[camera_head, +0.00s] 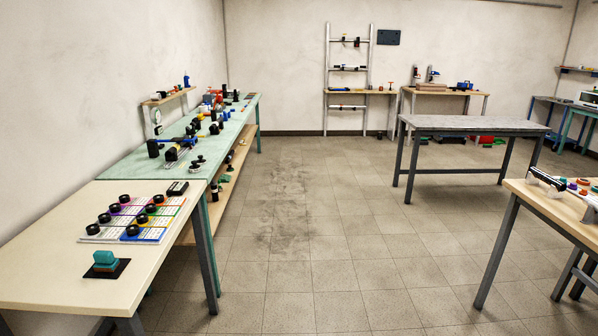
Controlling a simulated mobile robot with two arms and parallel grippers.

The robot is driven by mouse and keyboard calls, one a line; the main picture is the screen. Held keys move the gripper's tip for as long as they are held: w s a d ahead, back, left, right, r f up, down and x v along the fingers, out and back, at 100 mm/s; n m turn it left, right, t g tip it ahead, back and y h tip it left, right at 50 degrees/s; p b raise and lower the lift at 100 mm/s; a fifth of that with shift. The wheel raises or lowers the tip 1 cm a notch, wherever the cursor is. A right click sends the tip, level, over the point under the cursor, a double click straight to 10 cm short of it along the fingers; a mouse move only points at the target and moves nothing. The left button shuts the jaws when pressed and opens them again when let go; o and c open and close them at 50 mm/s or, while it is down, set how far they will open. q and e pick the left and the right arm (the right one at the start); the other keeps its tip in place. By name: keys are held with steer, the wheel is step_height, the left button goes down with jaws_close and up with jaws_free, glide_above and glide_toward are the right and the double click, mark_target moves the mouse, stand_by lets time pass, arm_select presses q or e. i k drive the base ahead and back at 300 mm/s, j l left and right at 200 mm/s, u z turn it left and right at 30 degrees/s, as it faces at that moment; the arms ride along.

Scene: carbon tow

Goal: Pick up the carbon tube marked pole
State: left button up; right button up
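No mark reading "pole" can be read at this distance, so I cannot tell which tube is the carbon tube marked pole. A dark tube-like item (545,179) with pale parts near it lies on the wooden table at the right edge. Several dark, rod-like items lie across the ladder-like rack at the back wall, one of them at its middle level (349,68). Neither of my grippers is in view.
A cream table (60,275) at left holds a coloured board with black rolls. A long green-topped bench (125,168) behind it carries many small tools. A grey-topped table (470,123) stands at centre right. The tiled floor (320,220) between the tables is clear.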

mark_target(216, 123)
steer(key=i, duration=1.2)
steer(key=i+l, duration=0.1)
steer(key=i, duration=1.05)
steer(key=i+l+u, duration=0.1)
steer(key=i+u, duration=0.3)
steer(key=i, duration=0.15)
steer(key=i+l+u, duration=0.35)
steer(key=i, duration=0.15)
steer(key=i+l+u, duration=0.25)
steer(key=i+u, duration=0.15)
steer(key=i, duration=0.1)
